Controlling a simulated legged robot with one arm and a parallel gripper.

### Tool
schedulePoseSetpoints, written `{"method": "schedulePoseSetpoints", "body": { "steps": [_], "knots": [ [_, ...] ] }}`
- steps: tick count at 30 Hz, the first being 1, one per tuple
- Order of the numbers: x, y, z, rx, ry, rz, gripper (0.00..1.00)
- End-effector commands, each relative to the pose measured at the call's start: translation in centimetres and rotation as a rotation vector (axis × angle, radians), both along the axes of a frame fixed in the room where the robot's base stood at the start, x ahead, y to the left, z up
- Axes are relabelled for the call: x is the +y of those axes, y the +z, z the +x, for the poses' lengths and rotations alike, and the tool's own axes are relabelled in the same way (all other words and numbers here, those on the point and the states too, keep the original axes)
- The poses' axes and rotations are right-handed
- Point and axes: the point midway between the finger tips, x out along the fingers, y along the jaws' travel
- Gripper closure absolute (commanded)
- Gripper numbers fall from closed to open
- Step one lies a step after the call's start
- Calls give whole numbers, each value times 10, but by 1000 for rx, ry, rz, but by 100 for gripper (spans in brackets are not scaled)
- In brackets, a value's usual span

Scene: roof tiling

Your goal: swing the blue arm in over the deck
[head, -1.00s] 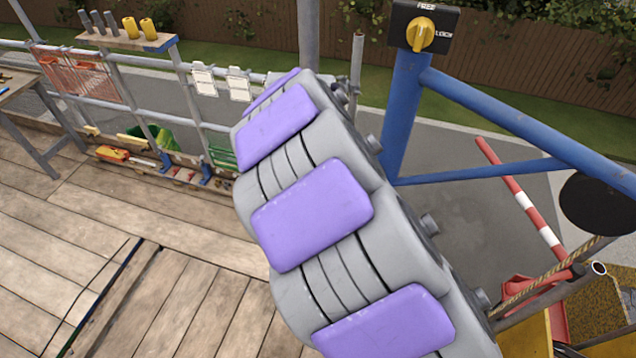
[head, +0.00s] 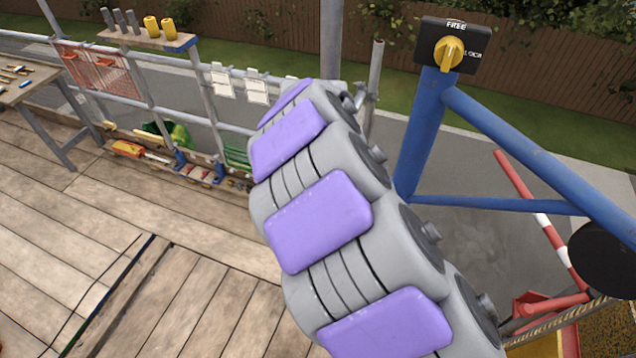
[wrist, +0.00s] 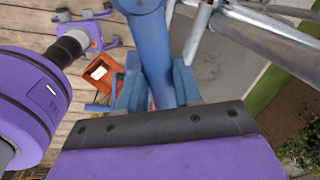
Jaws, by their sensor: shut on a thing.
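The blue arm (head: 535,150) reaches right from a blue post (head: 421,135) in the head view, with a lower blue brace and a black disc (head: 604,258) near the right edge. A black switch box marked FREE and LOCK tops the post; its yellow knob (head: 450,53) points up toward FREE. In the wrist view my gripper (wrist: 157,90) is shut, with blue jaws on both sides of a blue tube (wrist: 155,50). I take this tube for part of the blue arm. My grey and purple arm links hide the gripper in the head view.
Wooden deck (head: 140,220) lies open at left. A railing with tags (head: 257,86), a tool shelf (head: 150,38) and a workbench (head: 30,85) edge it. A scaffold post (head: 331,45) stands behind my arm. A red and white pole (head: 540,220) is at right.

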Motion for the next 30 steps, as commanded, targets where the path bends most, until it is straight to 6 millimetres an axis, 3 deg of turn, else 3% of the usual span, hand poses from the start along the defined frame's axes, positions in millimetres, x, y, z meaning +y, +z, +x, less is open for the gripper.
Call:
{"method": "schedulePoseSetpoints", "body": {
  "steps": [4,5,12,23,30],
  "knots": [
    [2,4,4,-15,-2,8,100],
    [2,4,4,-16,-2,8,63],
    [1,3,2,-10,-2,5,41],
    [-1,9,0,-8,-1,6,41],
    [-1,53,-5,-15,0,6,41]
  ]
}}
